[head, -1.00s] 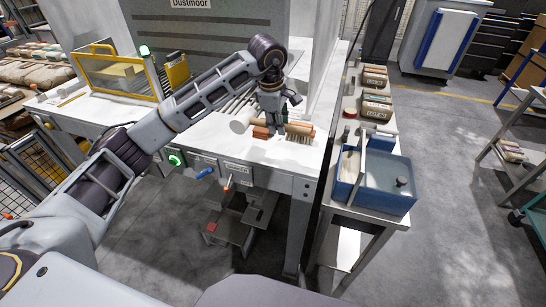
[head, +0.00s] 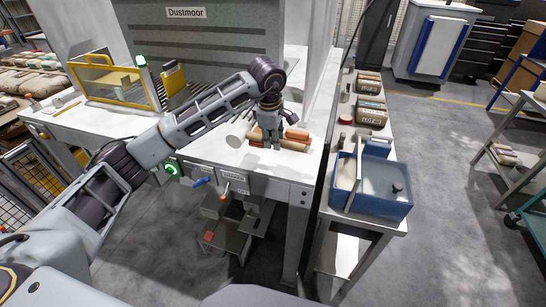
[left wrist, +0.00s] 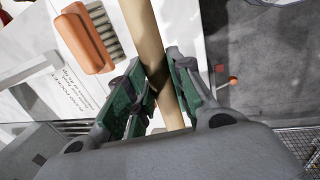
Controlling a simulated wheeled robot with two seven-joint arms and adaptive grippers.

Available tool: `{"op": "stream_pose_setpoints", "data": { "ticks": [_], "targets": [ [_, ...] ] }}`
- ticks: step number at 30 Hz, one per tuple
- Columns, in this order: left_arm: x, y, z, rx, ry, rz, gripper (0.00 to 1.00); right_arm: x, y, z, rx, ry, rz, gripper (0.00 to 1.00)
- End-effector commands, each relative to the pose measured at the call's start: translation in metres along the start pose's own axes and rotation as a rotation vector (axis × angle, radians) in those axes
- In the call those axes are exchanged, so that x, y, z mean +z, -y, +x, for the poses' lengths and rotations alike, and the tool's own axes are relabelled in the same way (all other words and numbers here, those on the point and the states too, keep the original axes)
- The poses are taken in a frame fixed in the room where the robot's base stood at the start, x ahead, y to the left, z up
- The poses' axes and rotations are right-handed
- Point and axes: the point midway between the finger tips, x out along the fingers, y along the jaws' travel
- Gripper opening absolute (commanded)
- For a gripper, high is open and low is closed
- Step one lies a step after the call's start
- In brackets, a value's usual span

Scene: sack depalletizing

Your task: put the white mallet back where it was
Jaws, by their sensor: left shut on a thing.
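The white mallet has a pale cylindrical head (head: 236,137) and a light wooden handle (head: 292,145). It is at the front of the white bench, with its head to the left in the head view. My left gripper (head: 268,141) points down and is shut on the handle. In the left wrist view, the handle (left wrist: 146,32) runs between the green-padded fingers (left wrist: 157,92), and the mallet's head is out of sight. I cannot tell whether the mallet touches the bench. My right gripper is not in view.
An orange-backed brush (left wrist: 84,38) lies beside the handle on the white bench (head: 215,150). A blue tray (head: 383,185) and several packages (head: 371,112) stand on the narrow side table to the right. A yellow-framed guard (head: 105,82) stands on the bench's left.

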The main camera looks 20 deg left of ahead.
Motion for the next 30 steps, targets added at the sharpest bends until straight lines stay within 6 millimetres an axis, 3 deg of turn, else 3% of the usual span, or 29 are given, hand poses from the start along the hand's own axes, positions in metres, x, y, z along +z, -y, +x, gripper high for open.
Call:
{"op": "stream_pose_setpoints", "data": {
  "ticks": [9,23,30],
  "targets": [
    [-0.001,0.006,0.031,0.002,0.0,0.0,0.0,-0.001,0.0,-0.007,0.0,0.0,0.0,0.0],
    [-0.001,0.007,0.037,0.001,0.0,0.0,0.0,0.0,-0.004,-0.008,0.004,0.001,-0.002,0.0],
    [-0.001,0.011,0.055,-0.001,0.0,0.0,0.0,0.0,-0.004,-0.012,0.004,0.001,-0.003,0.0]
  ]
}}
